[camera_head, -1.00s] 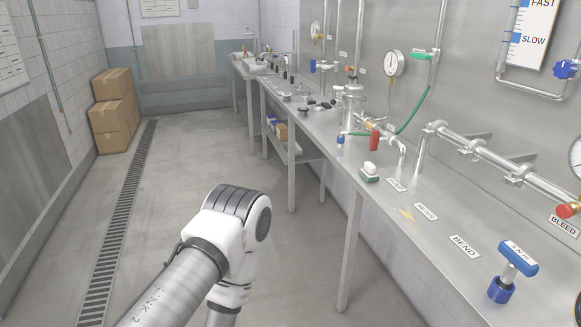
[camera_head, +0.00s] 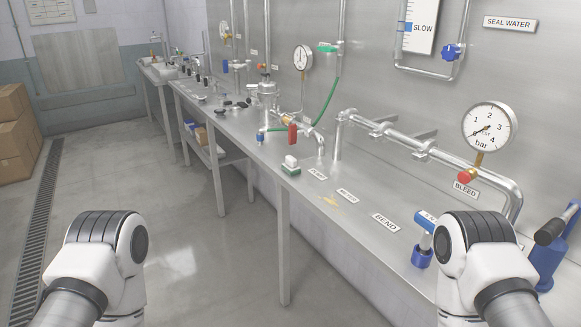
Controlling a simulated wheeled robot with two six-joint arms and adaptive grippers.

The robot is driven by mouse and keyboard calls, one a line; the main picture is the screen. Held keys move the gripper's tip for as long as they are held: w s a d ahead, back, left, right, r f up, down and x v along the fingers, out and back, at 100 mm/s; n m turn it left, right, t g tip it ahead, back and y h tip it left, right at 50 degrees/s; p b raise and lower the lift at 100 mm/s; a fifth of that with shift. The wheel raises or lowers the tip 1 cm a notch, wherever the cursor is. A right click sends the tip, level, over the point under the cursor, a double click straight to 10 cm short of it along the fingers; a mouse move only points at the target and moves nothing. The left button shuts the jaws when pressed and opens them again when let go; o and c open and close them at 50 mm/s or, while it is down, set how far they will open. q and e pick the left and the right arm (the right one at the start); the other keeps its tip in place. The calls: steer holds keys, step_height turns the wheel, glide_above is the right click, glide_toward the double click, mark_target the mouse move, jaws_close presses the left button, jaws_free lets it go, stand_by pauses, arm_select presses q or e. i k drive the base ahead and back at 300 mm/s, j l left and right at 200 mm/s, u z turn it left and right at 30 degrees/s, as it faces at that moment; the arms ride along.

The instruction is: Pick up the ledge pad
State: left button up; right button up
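Only arm links of mine show, one at the lower left and one at the lower right. Neither gripper is in view, and both arm links stay apart from the pad.
A red-handled valve (camera_head: 292,134) and a bent pipe stand behind the pad. A yellow mark (camera_head: 330,200) and a blue-handled valve (camera_head: 424,238) are to its right. A pressure gauge (camera_head: 489,127) hangs above. Open floor (camera_head: 190,265) lies left of the bench.

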mark_target(290, 166)
steer(key=i+j+u, duration=0.1)
steer(key=i+j, duration=0.5)
steer(key=i, duration=0.25)
steer(key=u, duration=0.05)
